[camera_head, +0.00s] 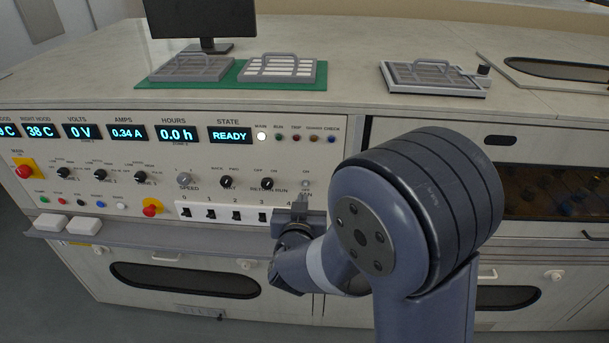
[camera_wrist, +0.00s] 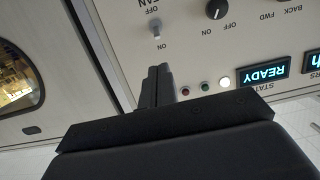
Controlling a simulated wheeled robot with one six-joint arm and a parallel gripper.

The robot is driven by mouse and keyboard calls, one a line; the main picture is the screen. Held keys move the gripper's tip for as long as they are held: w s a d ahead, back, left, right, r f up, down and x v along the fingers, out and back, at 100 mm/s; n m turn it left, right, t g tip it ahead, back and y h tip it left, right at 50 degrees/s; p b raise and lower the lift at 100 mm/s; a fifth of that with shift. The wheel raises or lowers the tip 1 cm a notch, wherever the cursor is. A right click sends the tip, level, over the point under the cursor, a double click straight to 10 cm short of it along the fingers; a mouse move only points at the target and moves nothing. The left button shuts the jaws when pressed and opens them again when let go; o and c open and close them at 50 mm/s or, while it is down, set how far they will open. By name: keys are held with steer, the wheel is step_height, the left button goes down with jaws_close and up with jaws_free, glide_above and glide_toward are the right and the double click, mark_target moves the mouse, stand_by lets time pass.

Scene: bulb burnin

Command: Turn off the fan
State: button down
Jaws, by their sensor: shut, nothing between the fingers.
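The fan switch (camera_wrist: 156,30) is a small pale toggle on the cream control panel. In the wrist view, which shows the panel upside down, it sits between an OFF label by FAN and an ON label. Which way its lever leans I cannot tell. In the head view the fan switch (camera_head: 304,187) is small, just above my gripper (camera_head: 299,203). My gripper (camera_wrist: 159,72) is shut and empty, its fingertips near the ON label and apart from the toggle in the wrist picture. The gap in depth is unclear.
Close by are the return run knob (camera_wrist: 216,8), the READY display (camera_wrist: 266,74) and a row of numbered switches (camera_head: 224,213). A ledge (camera_head: 180,233) runs below the panel. Trays (camera_head: 433,78) and a monitor (camera_head: 200,18) stand on the countertop.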

mark_target(306, 184)
stand_by(0.3)
steer(key=w, duration=0.3)
steer(key=w+f, duration=0.1)
steer(key=w, duration=0.2)
steer(key=w+p, duration=0.1)
steer(key=w, duration=0.2)
steer(key=shift+w+d+f, duration=0.15)
steer(key=shift+w+f, duration=0.25)
steer(key=shift+f, duration=0.1)
steer(key=shift+f+b, duration=0.15)
steer(key=shift+b, duration=0.45)
steer(key=shift+s+t+b, duration=0.1)
steer(key=shift+t+b, duration=0.2)
steer(key=shift+b, duration=0.05)
steer(key=shift+b, duration=0.9)
